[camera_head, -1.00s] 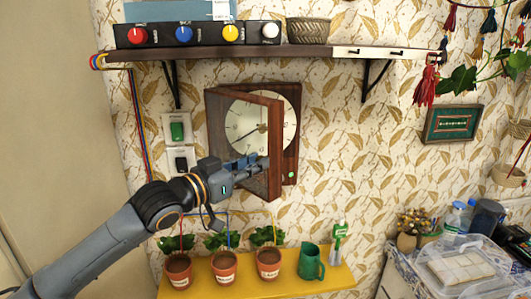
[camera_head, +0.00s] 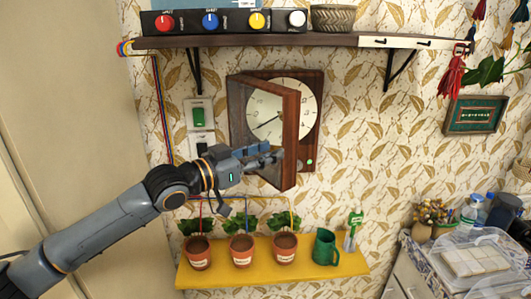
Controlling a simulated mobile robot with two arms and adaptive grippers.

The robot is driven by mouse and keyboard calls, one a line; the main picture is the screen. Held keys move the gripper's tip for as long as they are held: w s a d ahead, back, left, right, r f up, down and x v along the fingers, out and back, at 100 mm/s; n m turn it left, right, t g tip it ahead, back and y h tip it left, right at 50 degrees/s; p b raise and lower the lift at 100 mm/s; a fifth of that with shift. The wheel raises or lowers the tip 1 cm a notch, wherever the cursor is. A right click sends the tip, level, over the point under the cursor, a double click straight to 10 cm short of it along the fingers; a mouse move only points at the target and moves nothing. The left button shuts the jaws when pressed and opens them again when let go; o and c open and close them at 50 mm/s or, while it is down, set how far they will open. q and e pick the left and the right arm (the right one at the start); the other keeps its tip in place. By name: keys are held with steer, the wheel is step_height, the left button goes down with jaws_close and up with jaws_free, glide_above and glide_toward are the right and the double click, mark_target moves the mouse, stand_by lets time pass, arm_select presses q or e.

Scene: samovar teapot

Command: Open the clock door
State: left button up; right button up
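The wall clock (camera_head: 307,118) has a brown wooden case and a cream dial. Its glazed door (camera_head: 291,120) has a brown frame and stands partly open. The door's left side is at the case and its right side is swung out from the wall. My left gripper (camera_head: 275,156) comes from the left and overlaps the lower part of the door, with its fingertips near the inner side of the right frame edge. I cannot tell whether the fingers touch the door or how far they are spread. My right gripper is not in view.
A dark shelf (camera_head: 330,41) with a knobbed black box (camera_head: 235,21) runs above the clock. Light switches (camera_head: 199,113) are left of it.

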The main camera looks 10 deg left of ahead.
arm_select(q)
steer(key=v, duration=1.2)
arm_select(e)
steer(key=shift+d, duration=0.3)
